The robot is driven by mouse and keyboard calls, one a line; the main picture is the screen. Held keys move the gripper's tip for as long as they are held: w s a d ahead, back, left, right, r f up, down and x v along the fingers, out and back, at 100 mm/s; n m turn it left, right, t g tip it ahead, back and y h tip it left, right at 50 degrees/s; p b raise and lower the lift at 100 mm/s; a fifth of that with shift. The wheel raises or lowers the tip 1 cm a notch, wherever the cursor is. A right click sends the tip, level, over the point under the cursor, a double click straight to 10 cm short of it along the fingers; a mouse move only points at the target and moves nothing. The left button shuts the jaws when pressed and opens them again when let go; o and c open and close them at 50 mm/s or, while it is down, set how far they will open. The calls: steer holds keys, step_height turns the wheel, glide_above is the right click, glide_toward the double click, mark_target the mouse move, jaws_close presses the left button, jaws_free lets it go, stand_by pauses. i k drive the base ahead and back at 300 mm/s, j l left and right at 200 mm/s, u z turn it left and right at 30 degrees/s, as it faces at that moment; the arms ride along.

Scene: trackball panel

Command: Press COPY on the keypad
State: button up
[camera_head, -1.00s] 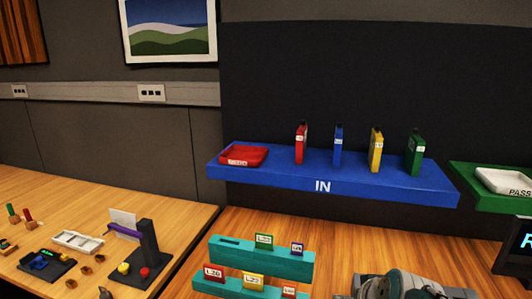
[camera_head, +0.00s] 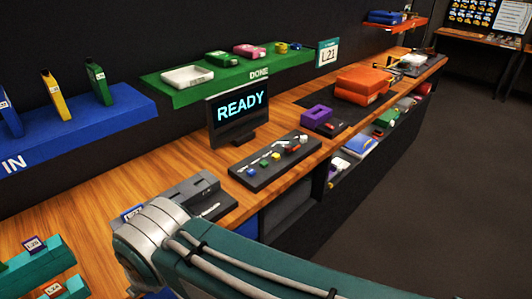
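A dark panel (camera_head: 275,163) with several small coloured and white controls lies on the bench in front of the READY screen. I cannot tell whether it is the keypad, and no COPY label is readable. The black monitor (camera_head: 238,112) shows READY in light blue letters.
A grey box-like device (camera_head: 185,197) stands between my arm and the panel. A purple block (camera_head: 316,116) and an orange case (camera_head: 362,85) lie farther right. A green DONE shelf (camera_head: 225,75) and a blue IN shelf (camera_head: 75,130) hang behind. Open floor (camera_head: 440,190) lies right.

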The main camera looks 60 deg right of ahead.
mark_target(251, 172)
steer(key=z, duration=2.05)
